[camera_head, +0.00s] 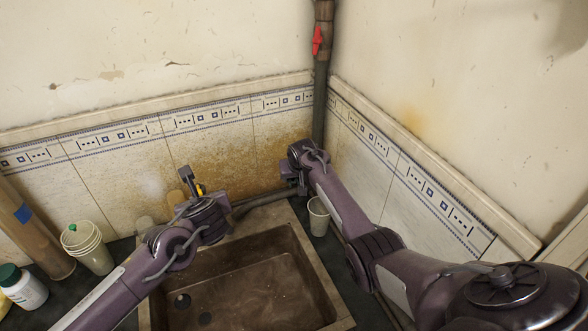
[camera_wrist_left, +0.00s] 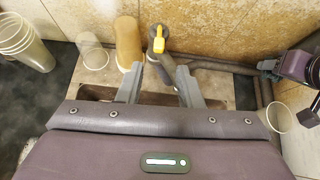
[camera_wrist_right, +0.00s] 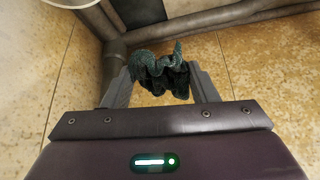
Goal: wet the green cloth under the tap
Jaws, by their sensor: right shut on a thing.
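The green cloth (camera_wrist_right: 158,70) is dark green and crumpled. It sits between the fingertips of my right gripper (camera_wrist_right: 160,85), which is shut on it. In the head view my right gripper (camera_head: 287,172) is near the back wall, right of the tap; the cloth cannot be made out there. The tap (camera_wrist_left: 160,45) has a yellow handle. My left gripper (camera_wrist_left: 160,90) is open and empty, with the tap just beyond and between its fingers. In the head view my left gripper (camera_head: 188,187) is above the sink's back edge and partly hides the tap.
The brown sink (camera_head: 318,268) is below both arms. A pale cup (camera_head: 318,218) stands right of it. A cup stack (camera_head: 88,250) and a green-capped bottle (camera_head: 25,290) stand left. A tan cylinder (camera_wrist_left: 128,42) and clear glass (camera_wrist_left: 93,52) stand beside the tap. A pipe (camera_head: 262,202) runs along the wall.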

